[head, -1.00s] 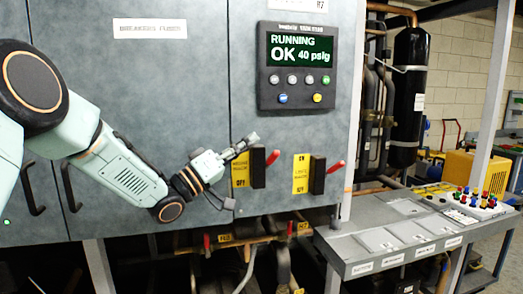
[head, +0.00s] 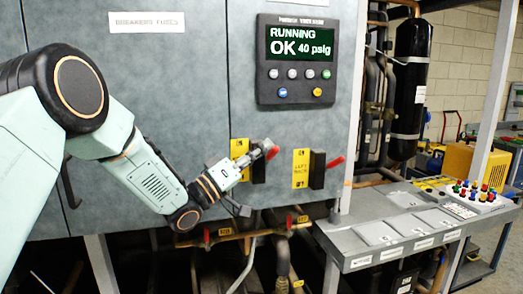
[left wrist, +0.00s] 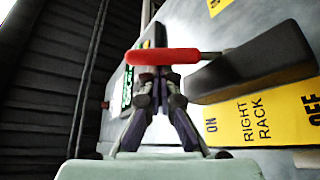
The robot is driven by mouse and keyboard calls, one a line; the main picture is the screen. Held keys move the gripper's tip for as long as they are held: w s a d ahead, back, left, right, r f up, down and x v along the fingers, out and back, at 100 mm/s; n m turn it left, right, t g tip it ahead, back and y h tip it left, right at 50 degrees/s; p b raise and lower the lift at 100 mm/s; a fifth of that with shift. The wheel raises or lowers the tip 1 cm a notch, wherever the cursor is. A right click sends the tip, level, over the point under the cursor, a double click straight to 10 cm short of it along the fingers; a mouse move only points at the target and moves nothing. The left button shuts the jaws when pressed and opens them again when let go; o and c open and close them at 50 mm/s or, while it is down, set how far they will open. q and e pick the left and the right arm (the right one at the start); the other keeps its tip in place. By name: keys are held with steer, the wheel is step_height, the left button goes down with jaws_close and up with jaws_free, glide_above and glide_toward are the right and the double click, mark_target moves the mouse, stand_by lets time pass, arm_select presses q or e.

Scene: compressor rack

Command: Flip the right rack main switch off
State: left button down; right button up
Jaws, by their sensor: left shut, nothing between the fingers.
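The right rack switch is a black block (head: 258,168) with a red-tipped lever (head: 272,153) on the cabinet front. In the left wrist view the red grip (left wrist: 165,57) lies across, just beyond my fingertips, with its black block (left wrist: 255,65) at right. Its yellow label (left wrist: 258,118) reads ON, RIGHT RACK and OFF. My left gripper (head: 266,147) is shut and empty; its fingers (left wrist: 158,80) are close to or touching the lever, I cannot tell which. The gripper partly hides the lever in the head view. My right gripper is out of view.
A second switch (head: 317,170) with a red lever and a yellow left rack label (head: 301,168) is close on the right. A control panel (head: 297,62) above reads RUNNING OK 40 psig. Pipes (head: 235,236) run below the cabinet. A grey bench (head: 385,235) stands at right.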

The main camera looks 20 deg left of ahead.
arm_select(q)
step_height(320, 180, down, 8)
steer(key=s+m+g+h+b, duration=0.1)
steer(key=m+g+h+b, duration=0.6)
steer(key=m+b, duration=0.9)
steer(key=shift+s+d+m+g, duration=0.15)
steer(key=shift+d+m+g, duration=0.1)
steer(key=shift+m+g, duration=0.25)
steer(key=shift+f, duration=0.25)
steer(key=shift+a+f, duration=0.1)
steer(key=v, duration=0.7)
